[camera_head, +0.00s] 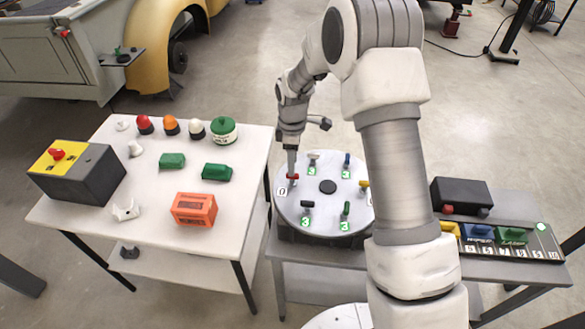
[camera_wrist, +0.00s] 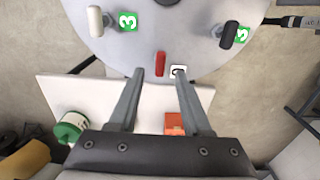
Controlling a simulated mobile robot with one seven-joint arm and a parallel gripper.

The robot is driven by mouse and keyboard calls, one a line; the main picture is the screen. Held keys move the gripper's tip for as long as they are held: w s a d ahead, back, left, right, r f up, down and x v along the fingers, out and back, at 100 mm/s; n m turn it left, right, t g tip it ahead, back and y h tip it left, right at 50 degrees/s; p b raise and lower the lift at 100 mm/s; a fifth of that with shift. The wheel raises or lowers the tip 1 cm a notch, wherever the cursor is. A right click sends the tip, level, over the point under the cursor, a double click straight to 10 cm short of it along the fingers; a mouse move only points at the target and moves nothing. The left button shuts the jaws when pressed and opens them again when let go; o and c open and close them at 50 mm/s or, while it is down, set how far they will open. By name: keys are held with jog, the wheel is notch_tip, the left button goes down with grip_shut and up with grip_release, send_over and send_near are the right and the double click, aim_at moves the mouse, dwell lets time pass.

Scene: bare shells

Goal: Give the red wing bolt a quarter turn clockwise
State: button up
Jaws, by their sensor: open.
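The red wing bolt (camera_head: 293,177) stands near the left rim of a round grey plate (camera_head: 325,215). A white tag (camera_head: 281,190) marked 0 is beside it. My gripper (camera_head: 291,166) points down at the bolt from above. In the wrist view my gripper (camera_wrist: 161,72) is open, with one finger on each side of the red wing bolt (camera_wrist: 160,64). The red wing lies lengthwise between the fingertips, with a gap on both sides. The white tag (camera_wrist: 178,72) is partly behind the right fingertip. I cannot tell the height of the fingertips over the plate.
A white table (camera_head: 150,215) with parts stands left. My arm hides the plate's right edge.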

aim_at(293, 179)
jog(key=shift+f, duration=1.9)
grip_shut()
